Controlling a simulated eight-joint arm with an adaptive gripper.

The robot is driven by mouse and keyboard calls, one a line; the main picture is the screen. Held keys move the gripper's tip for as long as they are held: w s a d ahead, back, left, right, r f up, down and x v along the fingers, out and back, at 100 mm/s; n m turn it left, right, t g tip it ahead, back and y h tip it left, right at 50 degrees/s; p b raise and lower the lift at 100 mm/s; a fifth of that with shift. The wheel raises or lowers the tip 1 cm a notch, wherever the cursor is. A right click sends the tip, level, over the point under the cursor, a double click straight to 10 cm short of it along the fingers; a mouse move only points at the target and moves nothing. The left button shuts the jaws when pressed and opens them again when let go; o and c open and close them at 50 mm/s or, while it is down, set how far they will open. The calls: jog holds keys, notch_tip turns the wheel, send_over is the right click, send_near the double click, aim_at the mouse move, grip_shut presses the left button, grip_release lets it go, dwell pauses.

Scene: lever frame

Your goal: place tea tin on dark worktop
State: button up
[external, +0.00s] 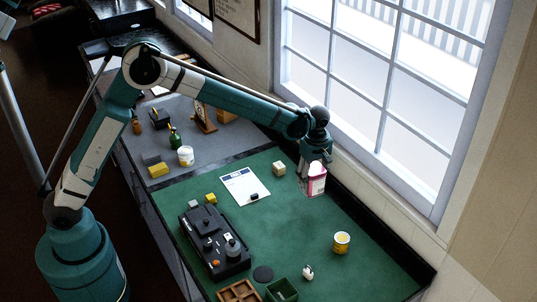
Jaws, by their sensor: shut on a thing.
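A pink and white tin (317,183), which looks like the tea tin, is upright on or just above the green surface (300,235), near the window wall. My gripper (313,168) points down and is shut on the tin's upper part. I cannot tell whether the tin's base touches the green surface. A dark grey worktop (205,120) adjoins the green surface at its far left end. A black surface (120,22) also shows at the far back left.
On the grey worktop stand a green bottle (174,138), a white tub (186,156), a yellow block (158,170) and a wooden clock-like object (204,118). A cream cube (279,168) and a paper sheet (245,186) lie left of the tin. A black device (215,243) is nearer.

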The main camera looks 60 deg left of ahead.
jog(key=w+a, duration=0.2)
jog(key=a, duration=3)
jog(key=s+a, duration=0.4)
jog(key=a, duration=1.1)
jog(key=s+a+n, duration=0.1)
jog(key=s+a, duration=0.4)
jog(key=a, duration=1)
jog(key=shift+r, duration=0.15)
jog(key=shift+f+p, duration=0.4)
jog(key=shift+f, duration=2.7)
jog(key=shift+f, duration=1.9)
jog(key=shift+f, duration=0.2)
